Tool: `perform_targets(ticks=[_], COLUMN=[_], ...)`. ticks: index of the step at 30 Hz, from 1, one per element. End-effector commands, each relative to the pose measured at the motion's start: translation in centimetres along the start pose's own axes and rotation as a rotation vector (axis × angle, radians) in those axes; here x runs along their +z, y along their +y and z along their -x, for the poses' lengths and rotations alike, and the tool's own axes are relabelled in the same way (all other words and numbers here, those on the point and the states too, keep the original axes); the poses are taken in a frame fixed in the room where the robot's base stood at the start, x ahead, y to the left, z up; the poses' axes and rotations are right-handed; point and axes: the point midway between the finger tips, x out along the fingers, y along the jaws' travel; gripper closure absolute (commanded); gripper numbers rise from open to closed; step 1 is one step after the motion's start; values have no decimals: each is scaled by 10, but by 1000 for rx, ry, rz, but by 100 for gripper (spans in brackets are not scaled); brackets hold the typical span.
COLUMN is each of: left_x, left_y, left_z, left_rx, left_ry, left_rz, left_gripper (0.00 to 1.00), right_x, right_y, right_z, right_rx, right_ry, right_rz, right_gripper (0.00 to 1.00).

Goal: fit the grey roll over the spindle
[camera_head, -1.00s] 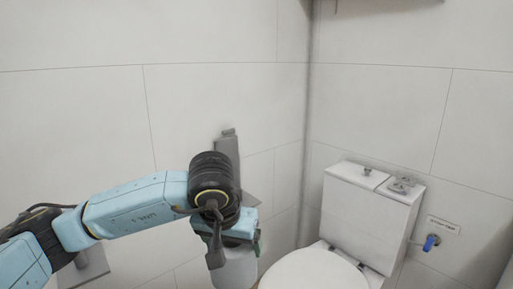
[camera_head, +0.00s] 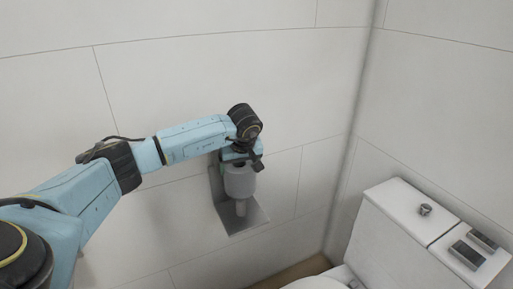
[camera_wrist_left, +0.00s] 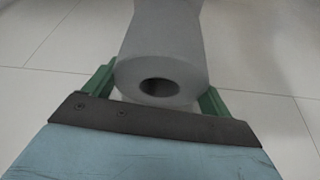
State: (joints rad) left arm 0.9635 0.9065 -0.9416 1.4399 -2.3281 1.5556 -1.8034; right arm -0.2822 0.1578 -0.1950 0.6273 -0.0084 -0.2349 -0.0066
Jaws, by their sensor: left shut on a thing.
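The grey roll (camera_head: 240,181) is upright in my left gripper (camera_head: 240,163), in front of the wall holder. In the left wrist view the roll (camera_wrist_left: 165,45) sits between the green fingers of the left gripper (camera_wrist_left: 155,92), with its open dark hole facing the camera. The spindle (camera_head: 241,208) shows as a narrower grey post below the roll, standing on the holder's base plate (camera_head: 256,219). The roll looks lined up above the spindle; I cannot tell whether the spindle's top is inside it. My right gripper is not in view.
The holder's back plate (camera_head: 215,188) is against the tiled wall (camera_head: 80,120). A white toilet with a cistern (camera_head: 400,225) stands at the lower right, apart from the arm. The wall space between holder and corner is clear.

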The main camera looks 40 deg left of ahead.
Motion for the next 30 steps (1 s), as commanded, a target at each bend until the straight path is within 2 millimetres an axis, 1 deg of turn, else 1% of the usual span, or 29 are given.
perform_targets(ticks=[1, 4, 14, 19, 30], left_x=[-2, -4, -4, -4, 8], left_y=[-2, -4, -3, -4, -3], left_z=[-1, -3, -2, -1, -28], left_rx=[-4, -6, -5, -6, -5], left_ry=[0, 0, 1, 2, 1], left_rz=[8, 16, 15, 14, 14], left_gripper=[40, 40, 40, 40, 40], right_x=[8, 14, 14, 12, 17], right_y=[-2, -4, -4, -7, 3], right_z=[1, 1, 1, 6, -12], right_rx=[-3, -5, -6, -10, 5], right_ry=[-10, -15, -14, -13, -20], right_rz=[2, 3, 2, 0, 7], right_gripper=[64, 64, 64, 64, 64])
